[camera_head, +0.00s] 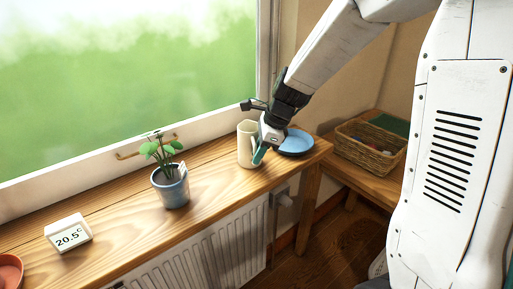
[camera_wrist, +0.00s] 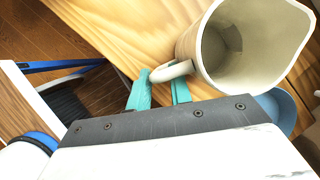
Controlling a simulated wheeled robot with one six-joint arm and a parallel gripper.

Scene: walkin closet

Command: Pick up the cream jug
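The cream jug (camera_head: 246,146) stands upright on the wooden sill by the window. In the wrist view the jug (camera_wrist: 245,55) is seen from above into its open mouth, and looks empty. Its handle (camera_wrist: 172,71) points left. My gripper (camera_head: 260,155) is at the jug's right side in the head view. In the wrist view my gripper (camera_wrist: 160,92) has two teal fingers a small gap apart, with the handle at their tips. One finger is by the handle's outer end, the other partly hidden under it. I cannot tell whether they press on it.
A blue plate (camera_head: 296,143) lies close to the jug on its right. A wicker basket (camera_head: 368,147) sits on the lower surface at right. A radiator (camera_head: 215,255) is below the sill.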

